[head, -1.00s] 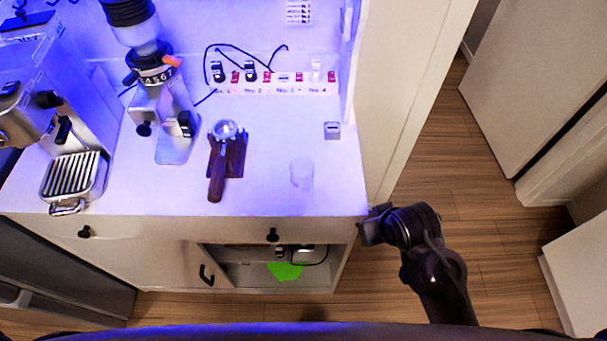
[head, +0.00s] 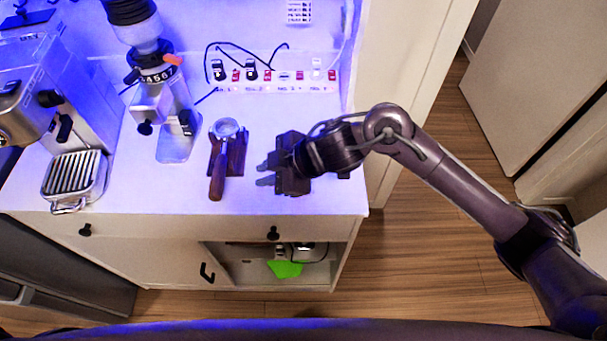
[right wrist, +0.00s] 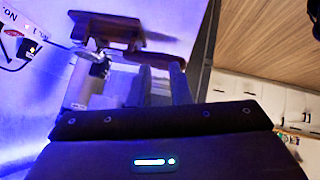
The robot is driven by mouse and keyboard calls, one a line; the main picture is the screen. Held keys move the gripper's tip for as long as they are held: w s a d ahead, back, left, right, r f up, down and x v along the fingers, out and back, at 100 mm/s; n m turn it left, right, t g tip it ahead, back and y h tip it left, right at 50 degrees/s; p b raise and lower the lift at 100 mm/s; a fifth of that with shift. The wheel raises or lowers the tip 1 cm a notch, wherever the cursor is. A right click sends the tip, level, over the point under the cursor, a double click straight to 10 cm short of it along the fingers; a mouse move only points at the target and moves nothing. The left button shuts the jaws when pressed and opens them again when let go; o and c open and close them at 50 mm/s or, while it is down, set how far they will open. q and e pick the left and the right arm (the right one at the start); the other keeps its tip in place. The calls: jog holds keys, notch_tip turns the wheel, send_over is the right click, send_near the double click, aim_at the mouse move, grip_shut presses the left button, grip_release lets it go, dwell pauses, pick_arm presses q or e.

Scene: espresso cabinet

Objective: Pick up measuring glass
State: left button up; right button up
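My right gripper (head: 263,175) is over the counter's right part, fingers pointing left, with a gap between the two fingertips. In the right wrist view its fingers (right wrist: 161,82) also stand apart, and I make out nothing held between them. The clear measuring glass, seen on the counter a second ago, is now hidden behind the right gripper in the head view. I cannot make it out clearly in the right wrist view. My left gripper is not in view.
A portafilter (head: 217,177) rests on a wooden stand left of the gripper. A grinder (head: 160,105) and an espresso machine (head: 75,175) stand further left. A socket strip (head: 285,80) runs along the back. The counter's front edge is clear.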

aim_at(312, 197)
jog(key=d+g+h, duration=0.1)
jog(key=d, duration=0.3)
jog(key=d+g+h, duration=0.1)
jog(key=d, duration=0.2)
jog(key=d+f+g+h, duration=0.1)
jog(key=d+h, duration=0.1)
jog(key=d, duration=0.2)
jog(key=shift+w+d, duration=0.35)
jog(key=shift+x, duration=0.95)
jog(key=shift+p+x, duration=0.6)
jog(key=shift+x, duration=2.1)
jog(key=shift+d, duration=0.15)
jog(key=shift+c, duration=0.5)
grip_shut()
